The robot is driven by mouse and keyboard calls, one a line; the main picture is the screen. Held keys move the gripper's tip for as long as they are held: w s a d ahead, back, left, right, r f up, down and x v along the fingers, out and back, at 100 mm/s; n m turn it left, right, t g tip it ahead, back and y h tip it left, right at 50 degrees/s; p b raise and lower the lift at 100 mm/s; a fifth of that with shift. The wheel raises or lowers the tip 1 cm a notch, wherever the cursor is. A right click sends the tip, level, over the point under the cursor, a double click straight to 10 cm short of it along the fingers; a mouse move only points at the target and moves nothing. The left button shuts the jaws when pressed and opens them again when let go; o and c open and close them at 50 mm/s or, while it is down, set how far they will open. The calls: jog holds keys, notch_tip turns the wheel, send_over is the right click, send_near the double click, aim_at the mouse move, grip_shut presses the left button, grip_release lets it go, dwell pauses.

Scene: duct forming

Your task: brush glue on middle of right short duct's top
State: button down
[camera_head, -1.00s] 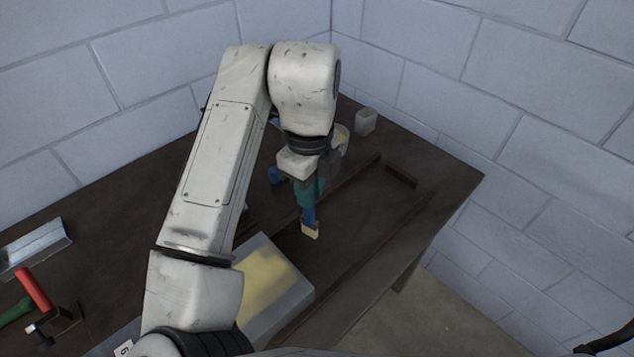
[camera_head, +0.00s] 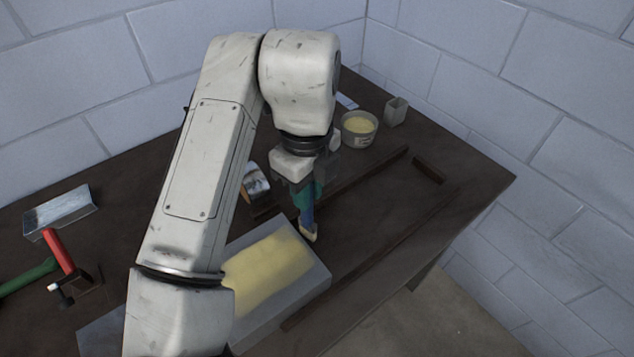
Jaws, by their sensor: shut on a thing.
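My gripper (camera_head: 302,186) is shut on a brush (camera_head: 307,212) with a blue and green handle. The brush hangs down with its pale yellowish bristles lowest, close to the far right edge of a grey block-like duct (camera_head: 308,296). I cannot tell if the bristles touch it. A broad yellow glue patch (camera_head: 265,272) covers much of the duct's top. My arm hides the duct's left side. A tub of yellow glue (camera_head: 360,128) stands behind and right of the gripper.
Dark wooden strips (camera_head: 385,235) lie on the dark table (camera_head: 480,187) right of the duct. A small grey cup (camera_head: 395,111) stands near the back wall.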

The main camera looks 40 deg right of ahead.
jog(key=w+d+p, duration=0.1)
jog(key=d+p, duration=0.2)
jog(key=d, duration=1.2)
jog(key=shift+w+d+f+p, duration=0.25)
jog(key=shift+d+f+p, duration=0.05)
jog(key=shift+d+f, duration=0.05)
dwell(1.8)
jog(key=shift+r, duration=0.1)
jog(key=shift+r+p, duration=2.3)
jog(key=shift+r, duration=0.65)
notch_tip(320, 180, up, 3)
jog(key=shift+p, duration=1.15)
